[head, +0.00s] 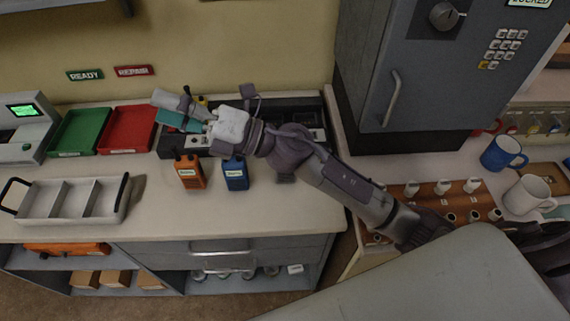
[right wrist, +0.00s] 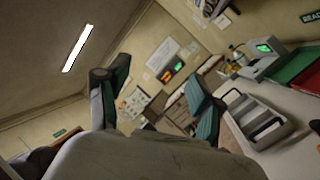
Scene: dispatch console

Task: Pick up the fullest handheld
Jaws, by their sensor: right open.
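An orange handheld (head: 190,174) and a blue handheld (head: 235,176) stand side by side on the counter, in front of a dark charging rack (head: 300,104). A small yellow part (head: 203,101), perhaps another handheld, shows behind my right gripper and is mostly hidden. Their charge levels are too small to read. My right gripper (head: 166,109) is open and empty above the rack's left end, behind and above the orange handheld. Its spread fingers (right wrist: 155,95) also show in the right wrist view, with no handheld between them. My left gripper is not in view.
Green (head: 80,131) and red (head: 128,131) trays lie left of the rack, beside a grey device with a green screen (head: 26,128). A divided grey carrier (head: 75,200) stands front left. A grey cabinet (head: 425,75) rises at right. Counter in front of the handhelds is clear.

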